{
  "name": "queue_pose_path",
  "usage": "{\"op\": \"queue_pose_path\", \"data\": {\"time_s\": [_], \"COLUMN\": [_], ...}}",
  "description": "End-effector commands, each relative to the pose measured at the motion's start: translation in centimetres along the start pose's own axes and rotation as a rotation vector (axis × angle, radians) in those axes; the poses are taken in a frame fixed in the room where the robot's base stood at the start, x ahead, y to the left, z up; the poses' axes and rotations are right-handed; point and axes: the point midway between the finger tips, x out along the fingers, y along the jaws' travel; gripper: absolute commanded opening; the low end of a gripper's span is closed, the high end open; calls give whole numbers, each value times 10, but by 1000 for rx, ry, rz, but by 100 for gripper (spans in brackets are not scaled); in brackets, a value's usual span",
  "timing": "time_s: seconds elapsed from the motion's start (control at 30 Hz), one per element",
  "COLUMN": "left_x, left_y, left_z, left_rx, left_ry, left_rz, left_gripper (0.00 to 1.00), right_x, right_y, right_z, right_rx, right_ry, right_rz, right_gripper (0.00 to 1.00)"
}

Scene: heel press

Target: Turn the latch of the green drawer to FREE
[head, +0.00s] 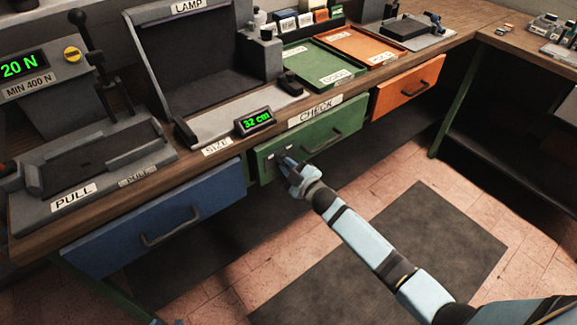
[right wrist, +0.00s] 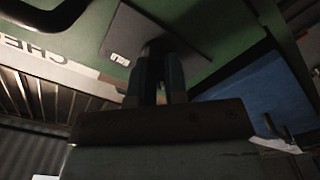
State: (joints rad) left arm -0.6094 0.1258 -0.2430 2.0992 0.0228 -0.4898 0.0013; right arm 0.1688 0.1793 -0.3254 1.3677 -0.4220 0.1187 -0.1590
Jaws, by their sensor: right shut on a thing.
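The green drawer (head: 345,121) sits under the counter edge in the head view, with a dark bar handle (head: 323,143) at its middle. It looks shut. My right gripper (head: 287,163) is at the left part of its front and covers the latch there. In the right wrist view my right gripper (right wrist: 160,82) is shut on the latch knob, which the fingers mostly hide. The grey latch plate (right wrist: 185,32) shows behind the fingers on the green drawer front (right wrist: 225,22). My left gripper is not in view.
A blue drawer (head: 200,200) with a handle is to the left, an orange drawer (head: 408,88) to the right. Above is the counter with a size display (head: 254,120), a lamp station and trays. The floor in front is open, with a dark mat (head: 400,245).

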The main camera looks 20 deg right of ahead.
Motion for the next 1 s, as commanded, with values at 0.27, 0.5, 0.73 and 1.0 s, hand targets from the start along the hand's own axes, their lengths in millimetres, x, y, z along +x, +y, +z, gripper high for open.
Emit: {"op": "queue_pose_path", "data": {"time_s": [0.27, 0.5, 0.73, 1.0], "left_x": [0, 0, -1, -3], "left_y": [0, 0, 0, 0], "left_z": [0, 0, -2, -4], "left_rx": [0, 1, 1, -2], "left_ry": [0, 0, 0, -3], "left_rz": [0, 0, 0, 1], "left_gripper": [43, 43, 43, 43], "right_x": [0, 0, -9, -65], "right_y": [0, 0, 0, 0], "right_z": [0, 0, 1, 0], "right_rx": [-1, 0, 0, -1], "right_ry": [0, 0, -1, -1], "right_rz": [0, 0, -1, -2], "right_gripper": [25, 39, 39, 39]}}
